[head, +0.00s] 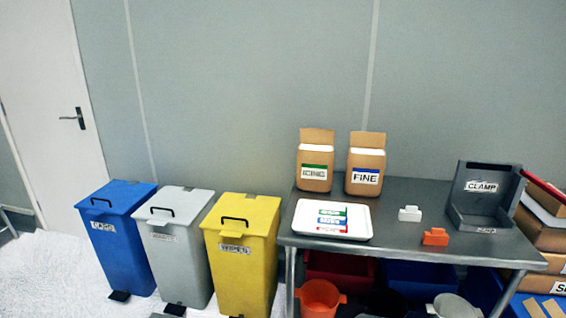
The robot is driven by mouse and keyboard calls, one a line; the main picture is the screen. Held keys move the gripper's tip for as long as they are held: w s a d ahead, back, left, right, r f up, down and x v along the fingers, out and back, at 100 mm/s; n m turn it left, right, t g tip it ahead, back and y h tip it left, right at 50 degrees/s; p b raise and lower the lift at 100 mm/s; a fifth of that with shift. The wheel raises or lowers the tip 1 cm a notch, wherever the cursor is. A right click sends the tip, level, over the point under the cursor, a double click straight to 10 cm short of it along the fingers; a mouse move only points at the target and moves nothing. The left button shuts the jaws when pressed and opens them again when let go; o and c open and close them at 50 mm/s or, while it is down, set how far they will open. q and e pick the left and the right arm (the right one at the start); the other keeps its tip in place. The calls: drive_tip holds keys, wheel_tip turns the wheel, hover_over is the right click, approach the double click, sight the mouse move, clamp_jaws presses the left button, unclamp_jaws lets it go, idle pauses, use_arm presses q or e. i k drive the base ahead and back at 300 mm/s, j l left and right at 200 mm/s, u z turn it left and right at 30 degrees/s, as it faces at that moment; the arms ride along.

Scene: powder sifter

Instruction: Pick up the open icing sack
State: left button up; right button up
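The icing sack (315,167) is a brown paper sack with a green-banded label reading ICING. It stands upright at the back left of the grey metal table (400,258), with its top flap up and a pale strip showing at the mouth. A similar sack labelled FINE (365,168), with a blue band, stands just to its right, a small gap apart. Neither of my grippers shows in the head view.
A white tray (358,226) with labelled cards lies in front of the sacks. A white clip (409,214), an orange clip (435,237) and a grey CLAMP holder (484,214) are to the right. Blue (122,215), grey (178,213) and yellow (246,213) bins stand left of the table.

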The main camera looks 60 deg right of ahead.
sight(315, 163)
drive_tip(key=k+l+z, duration=0.5)
drive_tip(key=k, duration=0.15)
drive_tip(key=j+z, duration=0.1)
drive_tip(key=z, duration=1.25)
drive_tip(key=i+l+u, duration=0.1)
drive_tip(key=i, duration=0.2)
drive_tip(key=i+l+u, duration=0.1)
drive_tip(key=i, duration=0.25)
